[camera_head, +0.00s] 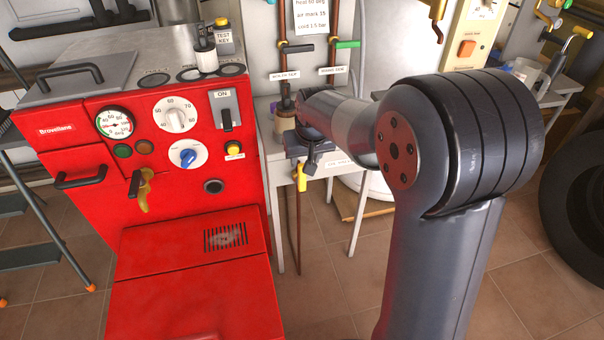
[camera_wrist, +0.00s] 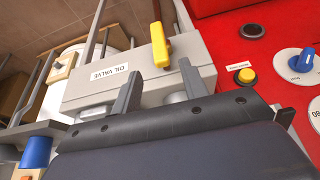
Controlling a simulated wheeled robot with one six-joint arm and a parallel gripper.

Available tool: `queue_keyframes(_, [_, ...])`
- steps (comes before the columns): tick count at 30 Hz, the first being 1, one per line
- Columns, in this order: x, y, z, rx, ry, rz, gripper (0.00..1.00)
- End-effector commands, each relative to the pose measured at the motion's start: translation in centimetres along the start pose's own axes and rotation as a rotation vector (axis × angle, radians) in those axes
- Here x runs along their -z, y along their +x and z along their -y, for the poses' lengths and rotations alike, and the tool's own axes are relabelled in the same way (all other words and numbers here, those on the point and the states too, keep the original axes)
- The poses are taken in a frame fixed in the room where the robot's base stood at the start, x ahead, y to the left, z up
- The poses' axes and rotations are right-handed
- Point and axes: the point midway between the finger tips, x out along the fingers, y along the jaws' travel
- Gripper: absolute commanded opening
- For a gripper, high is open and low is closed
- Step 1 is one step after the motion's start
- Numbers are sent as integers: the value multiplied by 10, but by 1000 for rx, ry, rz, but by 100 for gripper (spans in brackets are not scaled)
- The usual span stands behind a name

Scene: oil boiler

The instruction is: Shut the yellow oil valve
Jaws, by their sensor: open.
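The yellow oil valve handle (camera_head: 302,177) sits at the front edge of the small grey bench, just right of the red boiler, with a thin pipe running down below it. In the wrist view the yellow handle (camera_wrist: 161,42) stands beyond my fingertips, beside a label reading "OIL VALVE" (camera_wrist: 109,76) upside down. My gripper (camera_wrist: 158,68) is open and empty, with its two fingers on either side of the line toward the handle and apart from it. In the head view my gripper (camera_head: 309,160) is partly hidden by my wrist, close above the handle.
The red boiler (camera_head: 190,245) stands close on the left, with dials, a yellow button (camera_head: 233,148) and a blue knob (camera_head: 187,157). A blue-topped item (camera_wrist: 37,152) is near my gripper's lower left in the wrist view. Pipes with a green lever (camera_head: 347,44) rise behind the bench.

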Motion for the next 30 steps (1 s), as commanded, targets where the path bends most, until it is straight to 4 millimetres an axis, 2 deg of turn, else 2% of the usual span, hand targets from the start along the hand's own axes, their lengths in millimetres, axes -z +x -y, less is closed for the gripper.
queue_keyframes(9, [-1,61,0,0,0,2,42])
queue_keyframes(15, [-1,89,0,0,0,1,42])
queue_keyframes(21, [0,100,0,0,0,-1,42])
queue_keyframes(28, [0,100,0,0,0,-1,42])
queue_keyframes(30, [0,100,0,0,0,-1,38])
